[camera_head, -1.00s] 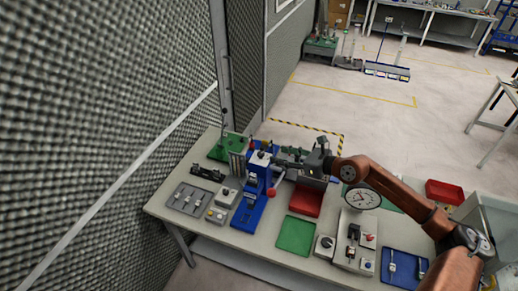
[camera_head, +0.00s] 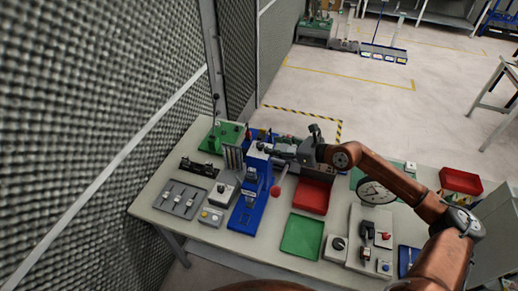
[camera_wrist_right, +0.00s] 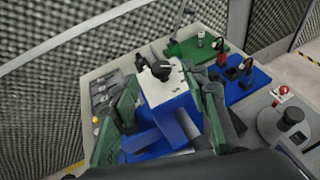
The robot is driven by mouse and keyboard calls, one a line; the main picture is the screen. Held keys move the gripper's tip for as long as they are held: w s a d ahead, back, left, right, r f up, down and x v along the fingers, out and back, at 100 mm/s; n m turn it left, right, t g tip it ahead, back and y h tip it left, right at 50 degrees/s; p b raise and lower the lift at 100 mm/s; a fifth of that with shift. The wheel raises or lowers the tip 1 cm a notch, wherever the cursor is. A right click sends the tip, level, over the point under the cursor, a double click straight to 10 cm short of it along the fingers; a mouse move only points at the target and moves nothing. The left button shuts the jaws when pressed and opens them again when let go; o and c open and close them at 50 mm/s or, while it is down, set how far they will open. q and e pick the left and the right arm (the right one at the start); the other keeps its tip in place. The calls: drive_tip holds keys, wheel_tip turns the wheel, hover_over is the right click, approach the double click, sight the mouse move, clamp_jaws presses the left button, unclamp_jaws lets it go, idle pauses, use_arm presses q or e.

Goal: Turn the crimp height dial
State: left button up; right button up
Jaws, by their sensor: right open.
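The blue press (camera_head: 246,212) stands on the table left of centre. A black dial (camera_wrist_right: 160,68) sits on its pale top plate in the right wrist view; in the head view the dial is small and hard to make out. My right gripper (camera_head: 266,149) reaches in from the right to the press top. In the wrist view my right gripper (camera_wrist_right: 172,105) is open, its green-padded fingers on either side of the press head. The dial lies beyond the fingertips, and I see no grip on it. My left gripper is not in view.
A grey box with a knob (camera_head: 224,193) and a grey tray (camera_head: 180,200) stand left of the press. A red tray (camera_head: 313,197), a green tray (camera_head: 302,236) and a round gauge (camera_head: 377,191) lie to the right.

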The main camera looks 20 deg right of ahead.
sight(261, 145)
drive_tip(key=x, duration=0.3)
drive_tip(key=shift+w+a+f+p, duration=0.1)
drive_tip(key=shift+f+p, duration=0.15)
drive_tip(key=shift+p, duration=0.05)
drive_tip(key=x, duration=0.3)
drive_tip(key=shift+w+a+f, duration=0.1)
drive_tip(key=shift+w+f, duration=0.05)
drive_tip(key=shift+w+a+f, duration=0.3)
drive_tip(key=shift+w, duration=0.05)
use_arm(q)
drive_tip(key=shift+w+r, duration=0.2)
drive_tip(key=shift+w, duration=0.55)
use_arm(e)
drive_tip(key=shift+c, duration=0.6)
